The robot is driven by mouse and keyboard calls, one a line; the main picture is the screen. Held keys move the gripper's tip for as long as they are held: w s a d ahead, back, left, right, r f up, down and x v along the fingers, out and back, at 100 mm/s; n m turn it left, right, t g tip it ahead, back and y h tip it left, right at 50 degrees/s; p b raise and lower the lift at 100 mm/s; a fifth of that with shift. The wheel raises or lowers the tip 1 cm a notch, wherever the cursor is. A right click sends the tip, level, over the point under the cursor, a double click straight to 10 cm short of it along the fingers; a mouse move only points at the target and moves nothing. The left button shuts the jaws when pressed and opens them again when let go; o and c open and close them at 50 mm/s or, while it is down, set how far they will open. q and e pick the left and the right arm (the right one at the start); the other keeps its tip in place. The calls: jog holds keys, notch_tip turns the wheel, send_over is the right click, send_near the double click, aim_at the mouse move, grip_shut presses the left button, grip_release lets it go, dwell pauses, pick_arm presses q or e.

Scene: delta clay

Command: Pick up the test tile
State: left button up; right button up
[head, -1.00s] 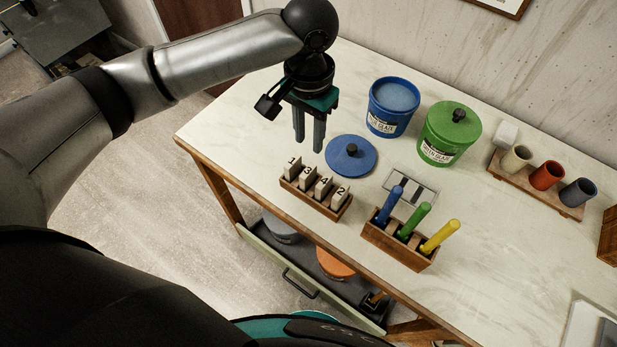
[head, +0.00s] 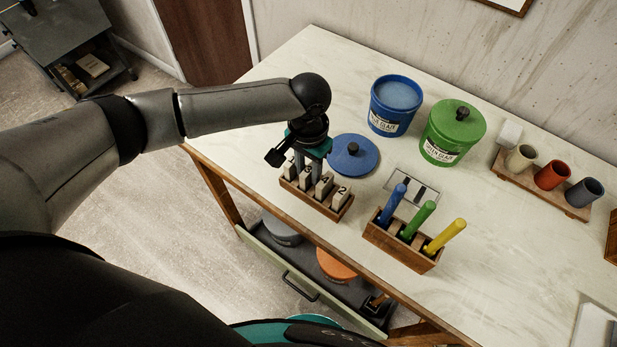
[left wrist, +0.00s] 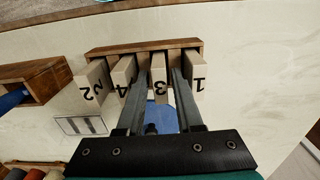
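Numbered test tiles stand upright in a wooden rack (head: 322,204) near the table's front edge, marked 1, 3, 4 and 2 from left to right in the head view. My left gripper (head: 308,172) points down over the rack's left part. In the left wrist view its two fingers (left wrist: 161,72) lie on either side of the tile marked 3 (left wrist: 158,88), between tile 1 (left wrist: 198,84) and tile 4 (left wrist: 122,82). The fingers are apart, and thin gaps seem to show beside the tile. In the head view the gripper partly hides tiles 1 and 3. My right gripper is not in view.
A blue lid (head: 354,155) lies just behind the rack. A blue glaze jar (head: 392,121) and a green one (head: 446,148) stand farther back. A wooden holder (head: 388,245) with blue, green and yellow sticks stands to the right. An open drawer (head: 310,290) is below.

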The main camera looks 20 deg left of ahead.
pick_arm(q)
grip_shut()
dwell(0.7)
